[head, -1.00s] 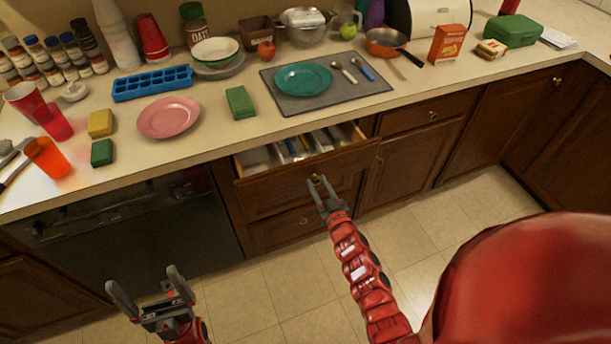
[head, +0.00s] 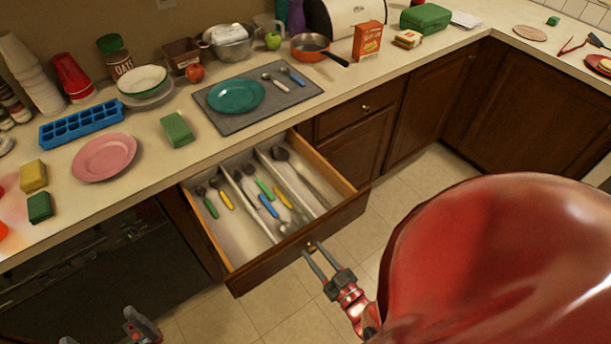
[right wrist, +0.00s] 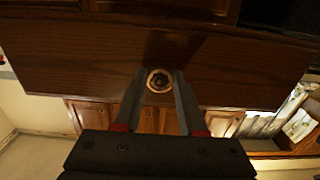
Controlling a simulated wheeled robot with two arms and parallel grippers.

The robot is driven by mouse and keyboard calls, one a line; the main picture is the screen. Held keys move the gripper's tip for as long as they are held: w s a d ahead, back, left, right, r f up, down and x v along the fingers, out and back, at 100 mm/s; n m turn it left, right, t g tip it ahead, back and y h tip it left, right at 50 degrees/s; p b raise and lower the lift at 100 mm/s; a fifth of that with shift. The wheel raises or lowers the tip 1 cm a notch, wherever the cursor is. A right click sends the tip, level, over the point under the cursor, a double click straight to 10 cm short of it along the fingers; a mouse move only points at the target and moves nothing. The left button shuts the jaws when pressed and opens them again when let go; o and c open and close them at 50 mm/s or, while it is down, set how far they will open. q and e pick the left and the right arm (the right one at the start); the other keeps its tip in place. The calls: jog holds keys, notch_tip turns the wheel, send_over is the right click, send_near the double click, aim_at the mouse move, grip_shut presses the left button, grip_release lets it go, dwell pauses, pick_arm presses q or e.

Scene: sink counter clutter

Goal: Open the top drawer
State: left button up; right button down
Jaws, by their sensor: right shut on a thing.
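The top drawer (head: 299,243) is pulled well out from under the counter in the head view. Cutlery with green, yellow and blue handles lies in its compartments. My right gripper (head: 314,250) is at the drawer's front, shut on its round knob (head: 311,246). In the right wrist view the knob (right wrist: 159,81) sits between the two fingers (right wrist: 159,90), with the dark wooden drawer front (right wrist: 80,60) behind it. My left gripper (head: 100,335) shows only in part at the bottom edge of the head view, its fingers apart with nothing visible between them.
The counter above holds a grey mat (head: 300,95) with a teal plate (head: 236,95), a pink plate (head: 104,157), a blue ice tray (head: 82,124) and sponges. A closed drawer (head: 356,107) is to the right. The tiled floor (head: 290,310) before the cabinets looks clear.

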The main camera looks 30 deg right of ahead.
jog(key=shift+s, duration=0.7)
jog(key=shift+c, duration=2.4)
grip_release()
